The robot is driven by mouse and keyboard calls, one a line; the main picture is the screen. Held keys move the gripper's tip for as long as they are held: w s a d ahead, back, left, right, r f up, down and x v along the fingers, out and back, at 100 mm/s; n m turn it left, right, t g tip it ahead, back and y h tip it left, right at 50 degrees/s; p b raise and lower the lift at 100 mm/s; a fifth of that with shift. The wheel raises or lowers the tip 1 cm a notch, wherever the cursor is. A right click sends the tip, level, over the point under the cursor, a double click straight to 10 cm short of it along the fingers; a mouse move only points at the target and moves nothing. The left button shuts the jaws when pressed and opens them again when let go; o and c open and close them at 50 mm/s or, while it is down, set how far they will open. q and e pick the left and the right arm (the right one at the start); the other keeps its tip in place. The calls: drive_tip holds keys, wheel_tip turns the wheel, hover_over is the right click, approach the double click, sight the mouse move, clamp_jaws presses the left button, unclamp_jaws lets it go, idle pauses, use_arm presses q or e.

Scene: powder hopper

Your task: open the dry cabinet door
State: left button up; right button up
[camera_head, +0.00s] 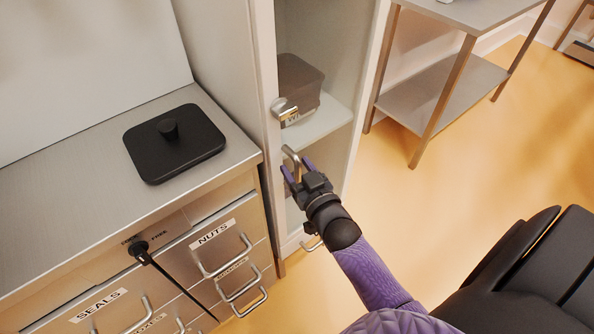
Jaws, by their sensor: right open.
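The dry cabinet (262,75) is a tall pale cabinet in the middle of the head view, with a glass door (335,55) in a light frame. The door looks closed, though its edges are partly hidden. A metal handle (290,155) sticks out near the door's left edge. My right gripper (297,168) is open at this handle, with its two purple fingers on either side of the bar's lower part. I cannot tell whether they touch it. The handle's lower part is hidden by the gripper. My left gripper is not in view.
A metal knob or latch (284,108) sits above the handle. A dark labelled bin (300,85) stands on a shelf inside. A steel counter (60,190) with labelled drawers (212,234) and a black plate (180,150) is at left. A steel table (445,95) stands right; open floor lies before it.

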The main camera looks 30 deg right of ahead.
clamp_jaws()
idle(1.1)
idle(0.3)
